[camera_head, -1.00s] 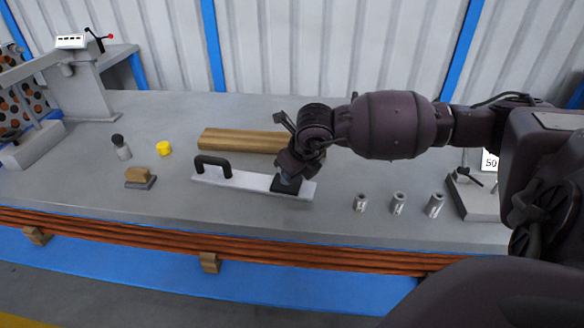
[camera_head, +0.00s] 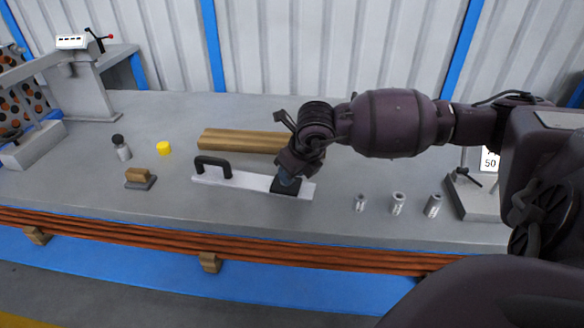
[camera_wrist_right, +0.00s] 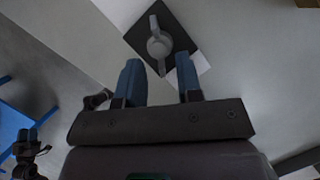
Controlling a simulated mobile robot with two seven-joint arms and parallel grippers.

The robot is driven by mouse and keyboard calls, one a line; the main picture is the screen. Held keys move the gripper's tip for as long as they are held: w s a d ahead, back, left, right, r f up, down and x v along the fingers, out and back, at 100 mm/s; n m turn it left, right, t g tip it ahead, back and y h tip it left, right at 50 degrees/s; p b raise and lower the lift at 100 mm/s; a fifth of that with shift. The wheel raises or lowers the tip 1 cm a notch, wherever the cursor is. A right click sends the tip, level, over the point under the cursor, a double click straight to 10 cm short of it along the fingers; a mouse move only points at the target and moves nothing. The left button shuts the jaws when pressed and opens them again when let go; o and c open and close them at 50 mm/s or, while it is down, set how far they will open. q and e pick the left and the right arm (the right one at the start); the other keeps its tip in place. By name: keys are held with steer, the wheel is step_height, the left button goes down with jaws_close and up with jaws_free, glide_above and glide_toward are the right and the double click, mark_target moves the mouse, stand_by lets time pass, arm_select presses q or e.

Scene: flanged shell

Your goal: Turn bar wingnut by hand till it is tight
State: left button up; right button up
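A white bar (camera_head: 242,180) with a black handle (camera_head: 212,167) lies on the grey bench. A black square pad (camera_head: 285,187) sits at its right end. In the right wrist view, a grey wingnut (camera_wrist_right: 158,46) with a round middle and two narrow wings stands over the black pad (camera_wrist_right: 137,39). My right gripper (camera_head: 288,179) is over that pad. Its two blue fingers (camera_wrist_right: 158,62) are apart, with the wingnut's near wing at the gap between their tips. I cannot tell whether they touch it. In the head view the gripper hides the wingnut.
A wooden block (camera_head: 245,141) lies behind the bar. Several small metal cylinders (camera_head: 397,204) stand to the right, before a stand with a "50" label (camera_head: 490,160). To the left are a yellow cap (camera_head: 164,148), a black-topped piece (camera_head: 121,147) and a wood-topped block (camera_head: 140,178).

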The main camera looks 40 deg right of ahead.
steer(key=p+v, duration=0.2)
steer(key=v, duration=0.8)
steer(key=shift+p, duration=0.35)
steer(key=shift+s, duration=0.1)
